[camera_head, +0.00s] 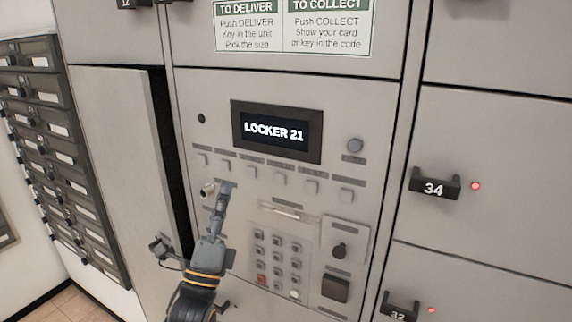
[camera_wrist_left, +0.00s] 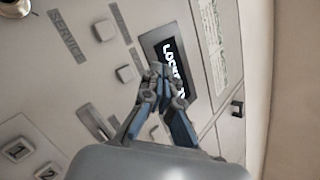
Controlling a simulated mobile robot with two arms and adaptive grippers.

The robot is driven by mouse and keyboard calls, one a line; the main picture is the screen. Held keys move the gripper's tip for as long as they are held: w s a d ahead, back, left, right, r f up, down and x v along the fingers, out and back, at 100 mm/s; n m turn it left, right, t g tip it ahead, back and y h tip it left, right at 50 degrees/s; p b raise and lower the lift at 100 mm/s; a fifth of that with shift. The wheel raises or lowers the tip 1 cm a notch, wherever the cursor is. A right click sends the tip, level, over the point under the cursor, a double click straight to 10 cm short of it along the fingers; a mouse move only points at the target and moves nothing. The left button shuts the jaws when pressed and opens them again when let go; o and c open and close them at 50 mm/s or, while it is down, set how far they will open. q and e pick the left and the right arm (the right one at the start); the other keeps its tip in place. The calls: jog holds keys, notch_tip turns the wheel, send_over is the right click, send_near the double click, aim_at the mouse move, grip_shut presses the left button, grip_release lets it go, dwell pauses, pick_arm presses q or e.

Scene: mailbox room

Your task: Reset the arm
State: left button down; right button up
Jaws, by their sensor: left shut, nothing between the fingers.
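My left gripper (camera_head: 222,192) is shut and empty in front of the locker control panel (camera_head: 222,112). In the head view its fingertips point up, just below the row of square buttons (camera_head: 250,173) and left of the keypad (camera_head: 277,262). In the left wrist view the closed fingers (camera_wrist_left: 160,72) overlap the lower edge of the screen (camera_head: 275,133). The screen reads "LOCKER 21". I cannot tell whether the fingertips touch the panel. My right gripper is in neither view.
A tall locker door (camera_head: 122,150) stands ajar left of the panel, with a dark gap beside it. Dark mailboxes (camera_head: 75,185) line the left wall. Locker handle 34 (camera_head: 434,187) and a lower handle (camera_head: 400,310) stick out at the right, beside red lights.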

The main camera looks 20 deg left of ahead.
pick_arm(q)
jog(key=s+d+f+n+g+h, duration=0.1)
jog(key=d+f+n+g, duration=0.2)
jog(key=f, duration=0.5)
jog(key=d+f+n+g+h, duration=0.1)
jog(key=f+n+g, duration=0.35)
jog(key=f, duration=0.25)
jog(key=s+d+f+n+g+h, duration=0.1)
jog(key=d+f+n+g, duration=0.25)
jog(key=f, duration=0.45)
jog(key=s+d+f+n+g, duration=0.2)
jog(key=s+f+n+g, duration=0.4)
jog(key=s, duration=0.5)
jog(key=s+d+f+n+g, duration=0.25)
jog(key=s+f+g, duration=0.35)
jog(key=s+f, duration=0.4)
jog(key=s+f+g+b, duration=0.2)
jog(key=s+f, duration=0.1)
jog(key=f, duration=2.6)
jog(key=s+a+f+b, duration=0.2)
jog(key=s+a+f, duration=0.1)
jog(key=s+f, duration=1.3)
jog(key=shift+f+g, duration=0.15)
jog(key=shift+g, duration=0.25)
